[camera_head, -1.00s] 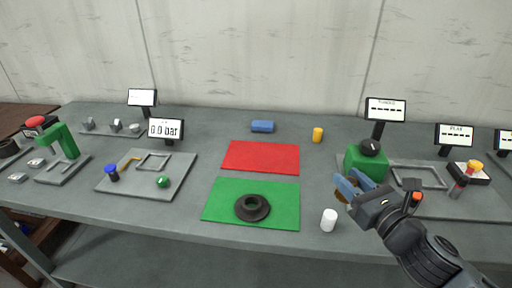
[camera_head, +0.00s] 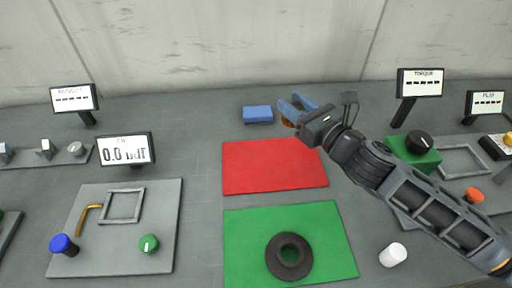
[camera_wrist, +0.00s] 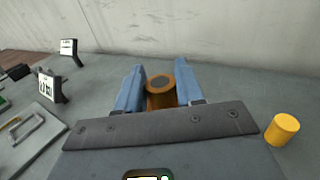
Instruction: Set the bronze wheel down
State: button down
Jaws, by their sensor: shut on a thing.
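My gripper (camera_head: 289,107) is shut on the bronze wheel (camera_wrist: 160,90), a brown-orange round piece between the two blue fingers in the wrist view. In the head view only a small brown part of the wheel (camera_head: 289,121) shows, mostly hidden by the fingers. The gripper is at the back of the table, just right of the blue block and beyond the red mat. Whether the wheel touches the table I cannot tell.
A blue block (camera_head: 257,114) lies left of the gripper. A red mat (camera_head: 270,167) and a green mat (camera_head: 245,245) with a black flanged ring (camera_head: 289,256) lie nearer. A yellow cylinder (camera_wrist: 282,130) stands right of the gripper. A white cylinder (camera_head: 393,255) stands right of the green mat.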

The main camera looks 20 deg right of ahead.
jog(key=a+f, duration=0.2)
jog(key=a, duration=0.2)
jog(key=a+f, duration=0.2)
jog(key=a, duration=0.1)
jog(key=a+f, duration=0.2)
jog(key=a, duration=0.2)
jog(key=shift+a+f, duration=0.3)
jog(key=shift+f, duration=0.05)
jog(key=shift+d+f, duration=0.15)
jog(key=shift+f, duration=1.8)
jog(key=shift+f, duration=0.2)
jog(key=c, duration=0.7)
grip_release()
